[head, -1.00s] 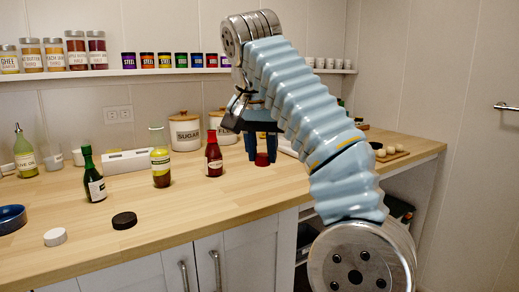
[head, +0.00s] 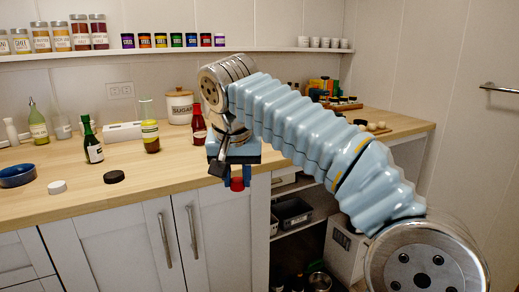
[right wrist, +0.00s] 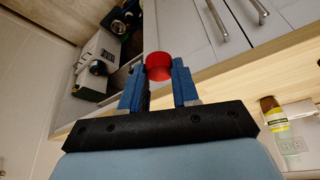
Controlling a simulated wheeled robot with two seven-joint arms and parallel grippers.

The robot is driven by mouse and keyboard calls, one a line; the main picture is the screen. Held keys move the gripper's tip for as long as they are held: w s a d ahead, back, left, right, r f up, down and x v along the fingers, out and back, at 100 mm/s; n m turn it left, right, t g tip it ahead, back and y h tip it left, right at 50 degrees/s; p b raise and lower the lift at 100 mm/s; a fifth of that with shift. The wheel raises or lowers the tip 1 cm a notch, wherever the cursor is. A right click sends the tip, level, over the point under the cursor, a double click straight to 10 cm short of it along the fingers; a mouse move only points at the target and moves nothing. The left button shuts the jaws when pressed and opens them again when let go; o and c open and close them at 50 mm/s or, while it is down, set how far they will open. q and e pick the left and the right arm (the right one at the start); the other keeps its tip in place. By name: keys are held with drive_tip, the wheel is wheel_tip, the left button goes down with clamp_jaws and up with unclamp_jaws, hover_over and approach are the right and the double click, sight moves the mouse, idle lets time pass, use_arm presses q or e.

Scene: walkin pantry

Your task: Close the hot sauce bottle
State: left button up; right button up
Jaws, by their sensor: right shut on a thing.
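The hot sauce bottle (head: 198,124), red with a pale label, stands upright on the wooden counter in the head view. My right gripper (head: 237,181) is shut on a red cap (head: 237,184), to the right of the bottle and nearer the counter's front edge. In the right wrist view the red cap (right wrist: 159,66) sits between the two blue fingers of the right gripper (right wrist: 159,76). My left gripper is not in view.
A yellow-labelled bottle (head: 150,136) and a dark green bottle (head: 91,140) stand left of the hot sauce. A black lid (head: 114,177), a white lid (head: 57,187) and a blue bowl (head: 17,175) lie near the front. Open shelves (head: 291,212) are below right.

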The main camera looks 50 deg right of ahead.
drive_tip(key=w+a+f+n+y, duration=0.1)
drive_tip(key=w+a+f+n, duration=0.2)
drive_tip(key=a+f, duration=0.4)
drive_tip(key=w+a+f+n+t+y, duration=0.1)
drive_tip(key=w+a+f+n, duration=0.3)
drive_tip(key=f, duration=1.2)
drive_tip(key=w+a+f+n+y, duration=0.1)
drive_tip(key=w+a+f+n, duration=0.2)
drive_tip(key=w+a+f, duration=0.4)
drive_tip(key=a+f, duration=0.4)
drive_tip(key=f, duration=0.1)
drive_tip(key=shift+f+n+t+y, duration=0.25)
drive_tip(key=shift+n+t+y, duration=0.05)
drive_tip(key=shift+n+t, duration=0.1)
